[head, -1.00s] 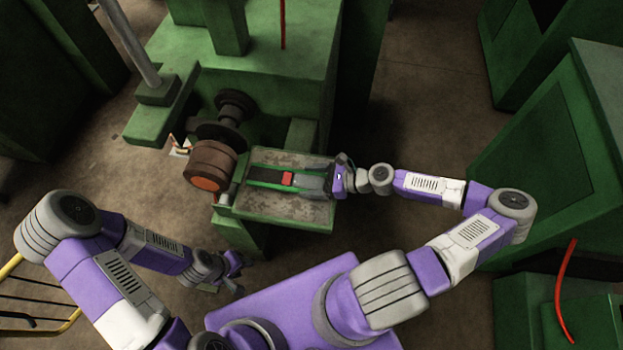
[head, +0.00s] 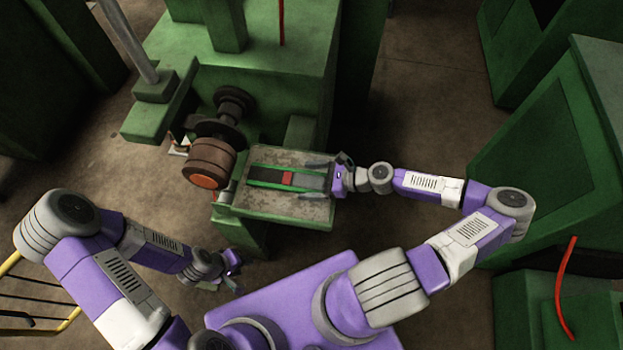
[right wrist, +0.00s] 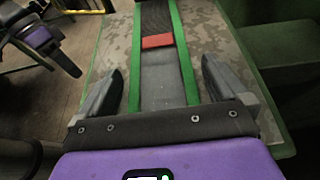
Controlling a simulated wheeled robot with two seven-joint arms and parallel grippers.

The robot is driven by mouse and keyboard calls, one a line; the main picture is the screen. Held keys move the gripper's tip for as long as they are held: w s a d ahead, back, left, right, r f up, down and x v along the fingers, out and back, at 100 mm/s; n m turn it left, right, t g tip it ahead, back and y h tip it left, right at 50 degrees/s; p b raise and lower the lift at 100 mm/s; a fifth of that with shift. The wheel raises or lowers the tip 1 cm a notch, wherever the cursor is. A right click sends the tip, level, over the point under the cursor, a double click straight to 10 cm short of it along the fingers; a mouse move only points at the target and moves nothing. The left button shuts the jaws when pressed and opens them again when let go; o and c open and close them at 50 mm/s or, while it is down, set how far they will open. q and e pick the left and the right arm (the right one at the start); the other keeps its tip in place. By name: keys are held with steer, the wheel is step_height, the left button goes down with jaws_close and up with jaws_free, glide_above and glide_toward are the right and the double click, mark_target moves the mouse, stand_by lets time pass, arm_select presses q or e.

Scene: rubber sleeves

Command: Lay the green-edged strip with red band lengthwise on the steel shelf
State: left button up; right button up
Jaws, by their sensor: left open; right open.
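The green-edged strip (head: 268,176) with its red band (head: 288,178) lies flat and lengthwise on the steel shelf (head: 275,209), beside the brown roller. It also shows in the right wrist view (right wrist: 178,75), running away between the fingers. My right gripper (head: 320,179) is at the shelf's right end, open, with one finger on each side of the strip's near end and a gap on both sides. My left gripper (head: 236,272) is open and empty, low in front of the machine and away from the shelf.
A brown roller with an orange end (head: 208,165) stands at the shelf's left end. The green machine body (head: 265,70) rises behind. A green cabinet (head: 560,150) stands at the right. A yellow-framed rack (head: 40,320) is at the lower left.

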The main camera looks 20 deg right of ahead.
steer(key=v, duration=0.7)
steer(key=shift+d, duration=0.25)
steer(key=shift+s+r, duration=0.1)
steer(key=shift+r, duration=0.05)
